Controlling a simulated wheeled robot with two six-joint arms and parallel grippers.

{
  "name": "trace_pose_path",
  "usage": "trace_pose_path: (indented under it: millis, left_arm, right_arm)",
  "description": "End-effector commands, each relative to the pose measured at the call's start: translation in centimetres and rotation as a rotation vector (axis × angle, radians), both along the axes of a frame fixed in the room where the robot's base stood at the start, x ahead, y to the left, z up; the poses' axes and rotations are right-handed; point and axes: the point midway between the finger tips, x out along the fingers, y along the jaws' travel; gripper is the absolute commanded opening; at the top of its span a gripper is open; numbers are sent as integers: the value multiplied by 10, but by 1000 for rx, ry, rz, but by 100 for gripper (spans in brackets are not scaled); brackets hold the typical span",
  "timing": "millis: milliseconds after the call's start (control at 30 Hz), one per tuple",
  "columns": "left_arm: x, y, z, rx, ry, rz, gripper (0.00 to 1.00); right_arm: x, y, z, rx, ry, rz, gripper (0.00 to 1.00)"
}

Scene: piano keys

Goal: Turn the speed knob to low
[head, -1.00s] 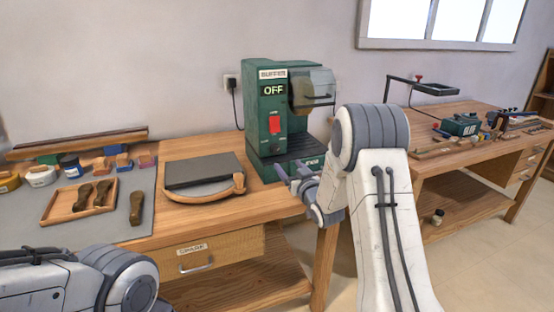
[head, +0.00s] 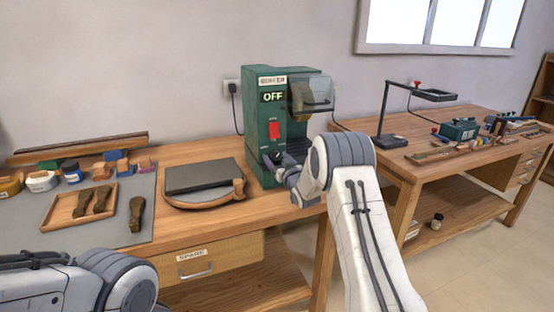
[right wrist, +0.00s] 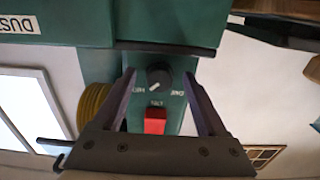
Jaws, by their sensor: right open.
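The green buffer machine (head: 254,125) stands on the near bench with its display reading OFF. Its dark round speed knob (right wrist: 159,77) shows in the right wrist view, which looks upside down. The knob's pale mark slants to the lower left in that view, toward one of two small labels that I cannot read surely. My right gripper (head: 273,160) is at the machine's front. In the right wrist view its open fingers (right wrist: 158,73) lie on either side of the knob; I cannot tell whether they touch it. In the head view the gripper hides the knob. My left gripper is out of view.
A red switch (head: 274,130) sits on the panel close to the knob. A clear shield (head: 316,95) sticks out at the machine's right. A dark slab (head: 203,173) and a wooden tray (head: 73,222) lie to the left. A second bench (head: 470,160) stands right.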

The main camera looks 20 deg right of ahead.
Motion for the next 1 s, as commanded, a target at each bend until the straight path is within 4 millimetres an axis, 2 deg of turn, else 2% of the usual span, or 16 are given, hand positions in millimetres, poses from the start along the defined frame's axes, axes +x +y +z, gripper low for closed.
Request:
trace_pose_path:
  millis: [67, 267, 667, 1000]
  left_arm:
    - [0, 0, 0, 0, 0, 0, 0]
    - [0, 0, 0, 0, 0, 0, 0]
    - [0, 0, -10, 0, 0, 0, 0]
    - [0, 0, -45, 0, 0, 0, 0]
  right_arm:
    - [0, 0, 0, 0, 0, 0, 75]
    - [0, 0, 0, 0, 1, 0, 2]
    - [0, 0, -3, -59, -1, 1, 0]
    - [0, 0, -6, -309, -13, 1, 0]
